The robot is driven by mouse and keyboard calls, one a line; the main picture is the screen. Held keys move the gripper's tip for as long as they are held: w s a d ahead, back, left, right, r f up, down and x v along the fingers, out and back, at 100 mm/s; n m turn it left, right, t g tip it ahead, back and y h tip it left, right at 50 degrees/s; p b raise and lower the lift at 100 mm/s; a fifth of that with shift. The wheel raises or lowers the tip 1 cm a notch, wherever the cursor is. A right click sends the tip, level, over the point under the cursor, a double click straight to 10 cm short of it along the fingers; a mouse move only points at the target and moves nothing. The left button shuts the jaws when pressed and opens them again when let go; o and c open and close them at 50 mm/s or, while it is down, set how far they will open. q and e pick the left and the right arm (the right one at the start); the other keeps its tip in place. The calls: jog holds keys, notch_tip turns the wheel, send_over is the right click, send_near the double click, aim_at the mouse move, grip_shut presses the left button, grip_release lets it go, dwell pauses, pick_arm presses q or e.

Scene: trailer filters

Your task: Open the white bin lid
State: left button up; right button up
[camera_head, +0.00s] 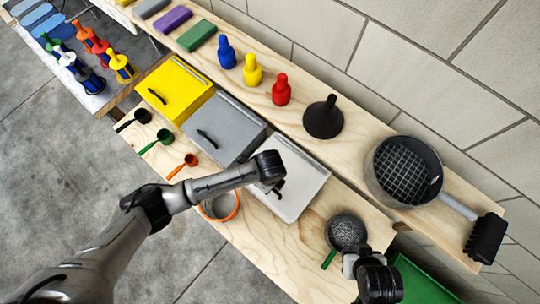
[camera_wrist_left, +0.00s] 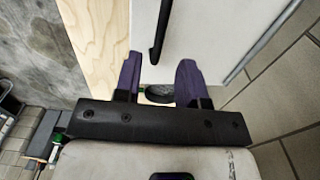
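The white bin (camera_head: 292,180) stands on the lower wooden shelf, right of the grey bin, and its lid looks shut. My left gripper (camera_head: 275,183) is above the white lid and hides part of it. In the left wrist view my left gripper (camera_wrist_left: 160,80) has its two purple fingers spread with nothing between them. The black lid handle (camera_wrist_left: 160,32) lies just beyond the fingertips, roughly in line with the gap, on the white lid (camera_wrist_left: 205,30). My right gripper (camera_head: 362,268) is at the lower right near a green-handled strainer; its fingers are not clear.
Yellow (camera_head: 172,88) and grey (camera_head: 224,128) bins stand left of the white bin. A round strainer (camera_head: 346,232) sits to its right, and an orange-rimmed ring (camera_head: 221,207) lies by my left forearm. The upper shelf holds bottles, a black funnel (camera_head: 323,118) and a pan (camera_head: 404,171).

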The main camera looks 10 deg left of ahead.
pick_arm(q)
jog(key=shift+f, duration=2.55)
grip_shut()
